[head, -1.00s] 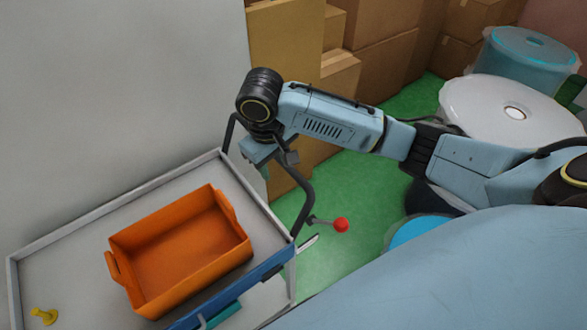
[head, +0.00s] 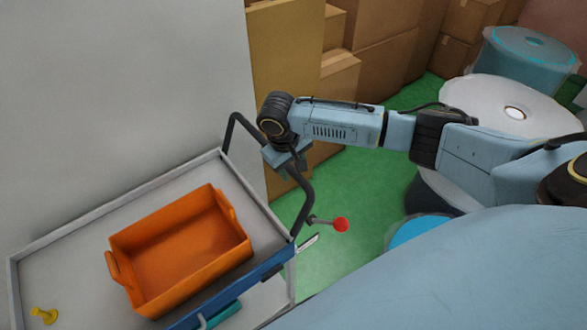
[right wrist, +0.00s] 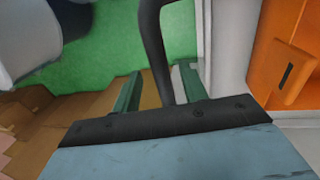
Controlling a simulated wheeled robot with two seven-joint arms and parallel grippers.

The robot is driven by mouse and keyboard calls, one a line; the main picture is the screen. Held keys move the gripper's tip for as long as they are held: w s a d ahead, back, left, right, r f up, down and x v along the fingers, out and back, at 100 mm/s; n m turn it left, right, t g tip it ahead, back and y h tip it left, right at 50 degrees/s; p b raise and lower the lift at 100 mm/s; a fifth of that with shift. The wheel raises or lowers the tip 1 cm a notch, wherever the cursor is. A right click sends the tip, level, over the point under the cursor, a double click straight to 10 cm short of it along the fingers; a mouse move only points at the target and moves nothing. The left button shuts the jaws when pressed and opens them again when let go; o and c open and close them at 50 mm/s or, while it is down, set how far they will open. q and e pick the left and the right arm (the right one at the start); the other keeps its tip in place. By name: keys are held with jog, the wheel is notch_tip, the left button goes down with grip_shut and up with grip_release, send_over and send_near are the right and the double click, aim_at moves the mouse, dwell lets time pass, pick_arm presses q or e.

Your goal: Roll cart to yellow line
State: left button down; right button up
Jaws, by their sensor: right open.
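The cart (head: 120,200) stands at the lower left in the head view, with a grey top, a blue front edge and a dark tubular handle (head: 303,190) at its right end. My right gripper (head: 287,162) is at the handle's upper bar. In the right wrist view, its two green fingers (right wrist: 160,88) are open, with the dark handle bar (right wrist: 155,45) running between them. I cannot tell whether either finger touches the bar. My left gripper is not in view. No yellow line shows.
An orange bin (head: 225,255) and a small yellow object (head: 44,315) sit on the cart. A red-knobbed lever (head: 341,225) sticks out beside the handle. Cardboard boxes (head: 380,60) and drums (head: 505,105) stand behind. A grey wall (head: 110,90) borders the cart. Green floor (head: 350,190) is clear between.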

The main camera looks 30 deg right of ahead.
jog(key=shift+d+f, duration=0.15)
jog(key=shift+f, duration=0.6)
grip_shut()
